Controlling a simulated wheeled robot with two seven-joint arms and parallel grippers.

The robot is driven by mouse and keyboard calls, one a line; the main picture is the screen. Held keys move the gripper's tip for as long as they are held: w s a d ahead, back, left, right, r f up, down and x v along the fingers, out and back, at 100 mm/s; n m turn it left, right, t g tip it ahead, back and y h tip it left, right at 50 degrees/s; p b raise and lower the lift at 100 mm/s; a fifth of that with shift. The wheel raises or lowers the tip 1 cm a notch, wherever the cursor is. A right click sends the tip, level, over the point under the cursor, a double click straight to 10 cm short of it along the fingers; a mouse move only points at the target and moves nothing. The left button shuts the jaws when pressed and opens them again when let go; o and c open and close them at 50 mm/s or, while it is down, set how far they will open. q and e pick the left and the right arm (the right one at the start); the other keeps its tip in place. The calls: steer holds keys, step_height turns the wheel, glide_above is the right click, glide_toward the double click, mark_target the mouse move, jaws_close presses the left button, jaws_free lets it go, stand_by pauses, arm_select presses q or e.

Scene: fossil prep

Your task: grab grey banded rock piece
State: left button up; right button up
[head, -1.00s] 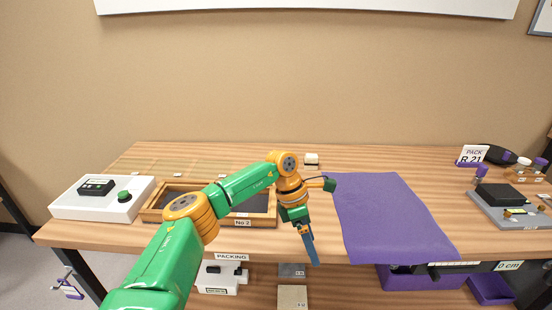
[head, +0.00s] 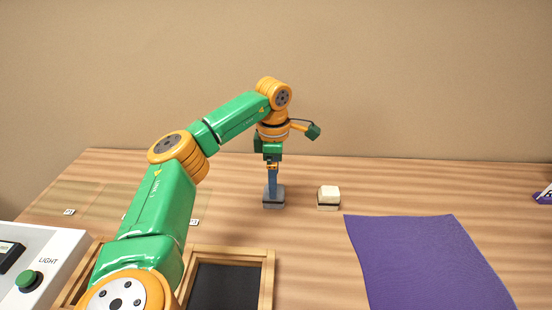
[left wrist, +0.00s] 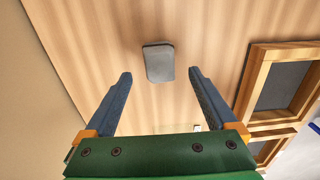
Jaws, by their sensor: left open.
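The grey banded rock piece (head: 275,204) stands on the table left of the purple cloth, with a darker band low on it. In the left wrist view the grey piece (left wrist: 159,64) is a plain grey block just beyond the fingertips, roughly centred between them. My left gripper (head: 271,187) points down over it and partly hides it. In the left wrist view its fingers (left wrist: 160,75) are apart with nothing between them. My right gripper is in neither current view.
A cream block with a dark band (head: 328,197) stands just right of the grey piece. A purple cloth (head: 430,262) lies at right. A wooden tray (head: 268,285) with dark compartments and a white light box (head: 62,254) are at front left.

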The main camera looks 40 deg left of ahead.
mark_target(278, 204)
arm_select(q)
steer(key=shift+a+f, duration=0.1)
steer(key=shift+f, duration=0.1)
step_height(278, 204, down, 6)
steer(key=shift+f+p, duration=0.1)
steer(key=shift+p, duration=0.3)
steer(key=shift+s, duration=0.1)
steer(key=c, duration=0.6)
jaws_close()
